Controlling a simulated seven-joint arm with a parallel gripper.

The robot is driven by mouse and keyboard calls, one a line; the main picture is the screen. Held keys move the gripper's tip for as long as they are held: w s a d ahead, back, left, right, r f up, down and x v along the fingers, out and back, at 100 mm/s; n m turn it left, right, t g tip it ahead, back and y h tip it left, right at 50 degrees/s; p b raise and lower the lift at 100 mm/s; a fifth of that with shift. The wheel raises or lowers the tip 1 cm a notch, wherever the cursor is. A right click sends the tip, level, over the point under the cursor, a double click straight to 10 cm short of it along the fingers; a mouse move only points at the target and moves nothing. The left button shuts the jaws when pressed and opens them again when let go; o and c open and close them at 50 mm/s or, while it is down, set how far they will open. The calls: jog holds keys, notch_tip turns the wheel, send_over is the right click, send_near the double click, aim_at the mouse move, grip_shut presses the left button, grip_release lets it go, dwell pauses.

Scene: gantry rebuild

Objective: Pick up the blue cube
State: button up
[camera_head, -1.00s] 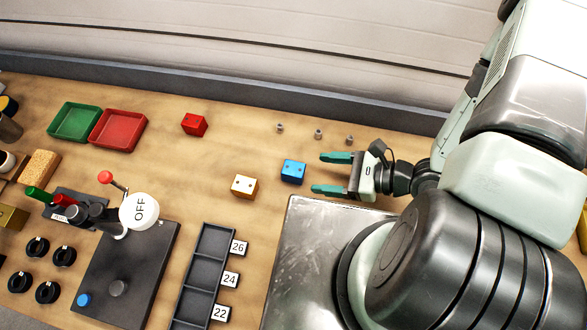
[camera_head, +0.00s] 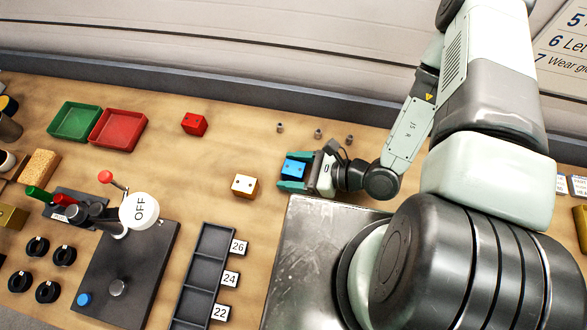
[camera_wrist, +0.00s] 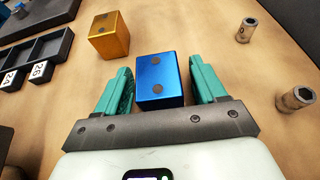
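The blue cube (camera_head: 294,168) sits on the wooden bench, with two dark dots on its top. In the wrist view the blue cube (camera_wrist: 158,80) lies between the two green fingers of my gripper (camera_wrist: 160,88). A gap shows on the left side, and the right finger is close to the cube; contact is not clear. In the head view my gripper (camera_head: 292,172) reaches in from the right with its fingers on either side of the cube. The gripper is open around the cube.
A gold cube (camera_head: 244,186) stands just left of the blue one, and a red cube (camera_head: 194,124) farther back. Several small metal pieces (camera_head: 318,134) stand behind my gripper. A black numbered tray (camera_head: 203,272) lies in front. Green (camera_head: 56,133) and red (camera_head: 108,145) trays are far left.

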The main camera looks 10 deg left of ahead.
jog(key=c, duration=1.1)
jog(key=shift+r, duration=0.1)
